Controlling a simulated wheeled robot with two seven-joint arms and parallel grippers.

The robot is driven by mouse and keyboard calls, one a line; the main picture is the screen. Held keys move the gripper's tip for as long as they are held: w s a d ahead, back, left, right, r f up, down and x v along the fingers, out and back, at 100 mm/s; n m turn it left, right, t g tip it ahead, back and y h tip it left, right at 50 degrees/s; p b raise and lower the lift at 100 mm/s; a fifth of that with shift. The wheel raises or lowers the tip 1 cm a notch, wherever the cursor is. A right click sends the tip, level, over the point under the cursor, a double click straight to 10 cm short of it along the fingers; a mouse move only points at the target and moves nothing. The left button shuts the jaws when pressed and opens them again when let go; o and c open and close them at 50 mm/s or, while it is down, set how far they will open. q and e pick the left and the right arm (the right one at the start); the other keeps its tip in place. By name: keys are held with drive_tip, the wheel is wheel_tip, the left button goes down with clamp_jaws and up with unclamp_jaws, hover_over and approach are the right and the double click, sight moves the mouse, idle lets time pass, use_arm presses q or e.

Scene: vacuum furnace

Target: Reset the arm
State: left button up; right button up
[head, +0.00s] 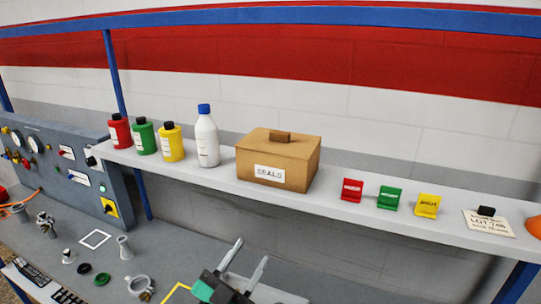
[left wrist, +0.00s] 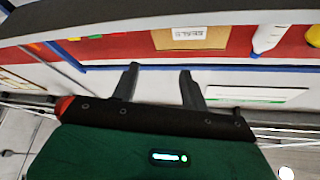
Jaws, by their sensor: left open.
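My left gripper (head: 248,252) is at the bottom centre of the head view, in front of the shelf and below the level of the brown box. Its two grey fingers are spread apart and point up, with nothing between them. In the left wrist view the left gripper (left wrist: 158,80) also shows, with its dark fingers apart and empty. Behind it the shelf and box appear upside down. My right gripper is in neither view.
The shelf (head: 390,221) holds bottles (head: 207,140), a brown SEALS box (head: 278,160) and small coloured holders (head: 389,198). A gauge panel (head: 60,160) stands left. Below, a grey bench (head: 150,248) carries metal fittings (head: 138,286) and rings.

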use_arm(q)
drive_tip(key=s+a+f+n+g+y, duration=0.3)
drive_tip(key=a+f+n+g+y, duration=0.1)
drive_tip(key=a+f+n+y, duration=0.9)
drive_tip(key=s+a+f+m+g, duration=0.25)
drive_tip(key=s+f+g, duration=0.4)
drive_tip(key=s, duration=0.35)
drive_tip(key=s+a+f+m+g, duration=0.1)
drive_tip(key=s+a+f+g, duration=0.3)
drive_tip(key=s+f, duration=0.45)
wheel_tip(320, 180, down, 30)
drive_tip(key=s+d+f+g+b, duration=0.1)
drive_tip(key=s+g, duration=0.1)
drive_tip(key=s+a+f+g+b, duration=0.1)
drive_tip(key=s+a+f, duration=0.2)
drive_tip(key=s+f, duration=1.6)
drive_tip(key=shift+f, duration=0.9)
drive_tip(key=shift+g, duration=0.25)
drive_tip(key=shift+c, duration=0.5)
drive_tip(key=shift+c, duration=0.5)
drive_tip(key=shift+s, duration=0.1)
